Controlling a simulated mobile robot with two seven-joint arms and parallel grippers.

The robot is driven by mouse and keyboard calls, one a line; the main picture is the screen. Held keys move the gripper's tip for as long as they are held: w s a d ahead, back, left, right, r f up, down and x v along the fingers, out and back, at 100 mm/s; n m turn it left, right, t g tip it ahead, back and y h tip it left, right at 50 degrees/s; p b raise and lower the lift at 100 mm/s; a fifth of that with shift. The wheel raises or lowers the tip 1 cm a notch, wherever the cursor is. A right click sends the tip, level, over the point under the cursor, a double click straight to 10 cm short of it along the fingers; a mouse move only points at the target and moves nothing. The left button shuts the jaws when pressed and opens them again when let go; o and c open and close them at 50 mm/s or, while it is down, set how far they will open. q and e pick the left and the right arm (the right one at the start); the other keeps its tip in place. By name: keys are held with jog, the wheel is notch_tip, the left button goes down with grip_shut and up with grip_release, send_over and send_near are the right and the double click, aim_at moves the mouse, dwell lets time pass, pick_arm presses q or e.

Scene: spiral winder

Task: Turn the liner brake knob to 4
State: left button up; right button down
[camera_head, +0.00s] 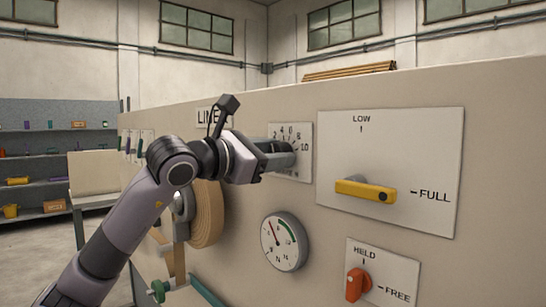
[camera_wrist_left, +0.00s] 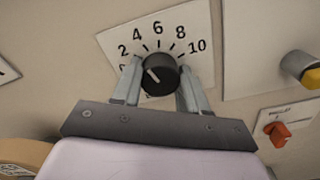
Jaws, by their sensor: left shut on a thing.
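The liner brake knob (camera_wrist_left: 160,75) is round and black, on a white dial plate (camera_wrist_left: 115,42) numbered up to 10. Its white mark points to the upper left, on the low-number side near 2; the exact reading is hard to tell. My left gripper (camera_wrist_left: 160,90) has one finger on each side of the knob and is shut on it. In the head view the left gripper (camera_head: 280,156) reaches the dial plate (camera_head: 303,168) and hides the knob. My right gripper is not in view.
Right of the dial are a yellow lever (camera_head: 365,190) on a LOW/FULL plate and an orange knob (camera_head: 356,285) on a HELD/FREE plate. A round gauge (camera_head: 284,242) sits below the dial. A tan roll (camera_head: 207,215) is below my left wrist.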

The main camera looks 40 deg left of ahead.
pick_arm(q)
jog(key=shift+s+r, duration=0.1)
jog(key=shift+r, duration=0.15)
dwell(0.3)
jog(key=o, duration=0.9)
jog(key=shift+c, duration=0.2)
jog(key=shift+o, duration=1)
jog(key=shift+f, duration=0.1)
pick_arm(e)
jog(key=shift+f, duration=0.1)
pick_arm(q)
jog(key=s+b, duration=0.4)
jog(key=s, duration=0.3)
jog(key=shift+a, duration=0.3)
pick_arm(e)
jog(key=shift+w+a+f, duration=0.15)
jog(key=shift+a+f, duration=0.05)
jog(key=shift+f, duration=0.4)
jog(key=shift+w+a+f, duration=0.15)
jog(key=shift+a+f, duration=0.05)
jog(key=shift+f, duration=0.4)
